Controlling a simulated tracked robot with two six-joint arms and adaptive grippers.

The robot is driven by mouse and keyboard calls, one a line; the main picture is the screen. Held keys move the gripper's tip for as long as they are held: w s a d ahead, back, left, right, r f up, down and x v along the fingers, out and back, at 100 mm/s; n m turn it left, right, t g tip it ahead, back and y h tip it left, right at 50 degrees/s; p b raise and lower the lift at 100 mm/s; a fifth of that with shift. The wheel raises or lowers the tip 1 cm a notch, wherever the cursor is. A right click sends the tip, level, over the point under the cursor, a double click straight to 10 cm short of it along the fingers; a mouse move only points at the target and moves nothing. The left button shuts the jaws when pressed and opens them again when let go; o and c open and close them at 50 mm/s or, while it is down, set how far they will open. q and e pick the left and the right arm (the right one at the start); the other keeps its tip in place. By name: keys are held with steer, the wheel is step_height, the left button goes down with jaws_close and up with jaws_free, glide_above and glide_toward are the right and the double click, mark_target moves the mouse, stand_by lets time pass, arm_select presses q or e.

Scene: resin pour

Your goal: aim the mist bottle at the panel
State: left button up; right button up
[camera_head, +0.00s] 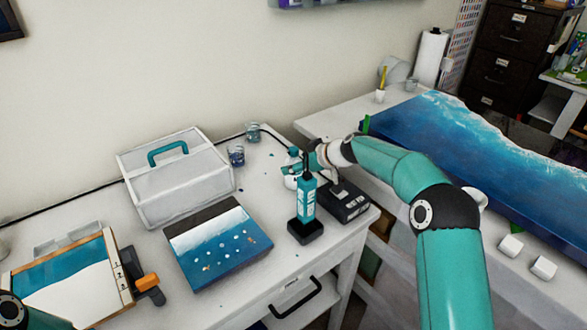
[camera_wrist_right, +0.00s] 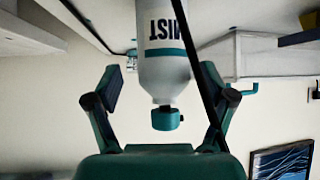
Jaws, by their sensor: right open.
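The mist bottle is white with a teal cap. In the head view it (camera_head: 291,181) stands on the white table, partly hidden behind a teal tool. In the wrist view the bottle (camera_wrist_right: 166,75) appears upside down, with the letters MIST and a teal band. My right gripper (camera_head: 302,165) is at the bottle's upper part. In the wrist view its open fingers (camera_wrist_right: 163,98) lie to either side of the bottle, with gaps on both sides. A panel (camera_head: 213,262) painted as a sea and beach lies left of the bottle. My left gripper is out of view.
The teal tool (camera_head: 306,200) stands in a black base close in front of the bottle. A black device (camera_head: 351,207) sits to its right. Glass jars (camera_head: 236,155) and a grey case (camera_head: 180,185) stand behind the panel. A large sea-coloured slab (camera_head: 430,125) fills the right table.

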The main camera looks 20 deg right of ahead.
steer(key=shift+x, duration=0.9)
steer(key=shift+s+a+r, duration=0.1)
steer(key=shift+s+r, duration=0.1)
steer(key=shift+s, duration=0.05)
steer(key=c, duration=1.3)
steer(key=shift+c, duration=0.8)
